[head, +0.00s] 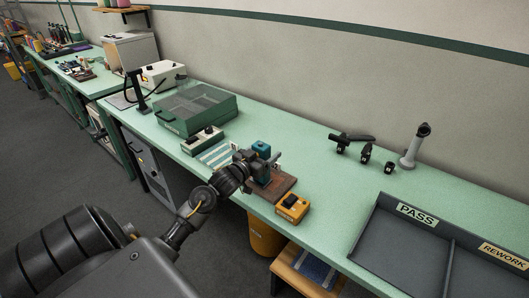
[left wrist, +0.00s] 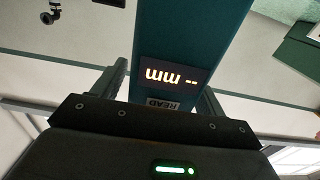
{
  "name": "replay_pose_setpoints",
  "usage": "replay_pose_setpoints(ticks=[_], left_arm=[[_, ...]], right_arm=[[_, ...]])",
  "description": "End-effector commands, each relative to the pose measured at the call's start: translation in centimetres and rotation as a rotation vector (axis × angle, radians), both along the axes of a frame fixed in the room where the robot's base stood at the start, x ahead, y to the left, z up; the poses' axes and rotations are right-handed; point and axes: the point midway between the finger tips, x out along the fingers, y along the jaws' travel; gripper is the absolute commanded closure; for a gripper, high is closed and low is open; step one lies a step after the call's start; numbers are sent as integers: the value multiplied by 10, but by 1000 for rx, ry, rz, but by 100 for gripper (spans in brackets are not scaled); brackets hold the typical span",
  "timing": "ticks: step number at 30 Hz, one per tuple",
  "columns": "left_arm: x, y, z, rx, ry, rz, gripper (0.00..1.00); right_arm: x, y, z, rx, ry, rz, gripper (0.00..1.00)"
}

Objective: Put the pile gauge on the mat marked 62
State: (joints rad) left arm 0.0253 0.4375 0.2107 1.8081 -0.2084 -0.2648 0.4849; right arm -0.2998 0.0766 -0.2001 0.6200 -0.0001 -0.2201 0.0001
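The pile gauge appears to be the teal body with a lit "-- mm" display and a READ label in the left wrist view (left wrist: 172,72). It lies between the two fingers of my left gripper (left wrist: 165,85). Whether both fingers press on it is unclear. In the head view my left gripper (head: 254,167) is over the bench, and a teal piece (head: 264,172) shows at its fingers above a brown board (head: 278,189). A striped green-and-white mat (head: 215,155) lies just left of it. No number 62 is readable. My right gripper is not in view.
A yellow box (head: 292,207) sits at the bench front, right of the board. Black tools (head: 350,142) stand at the back. A grey PASS/REWORK tray (head: 403,247) fills the right.

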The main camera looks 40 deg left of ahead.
Motion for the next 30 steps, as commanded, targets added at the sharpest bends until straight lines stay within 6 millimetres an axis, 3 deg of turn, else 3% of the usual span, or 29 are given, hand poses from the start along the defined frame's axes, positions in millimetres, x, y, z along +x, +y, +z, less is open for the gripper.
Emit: replay_pose_setpoints(ticks=[11,24,30], left_arm=[[-6,0,1,1,1,0,28],[-92,-2,-1,1,3,-1,28],[-115,-2,1,0,1,0,28]], right_arm=[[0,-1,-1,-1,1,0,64],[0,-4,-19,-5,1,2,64],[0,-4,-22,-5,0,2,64]])
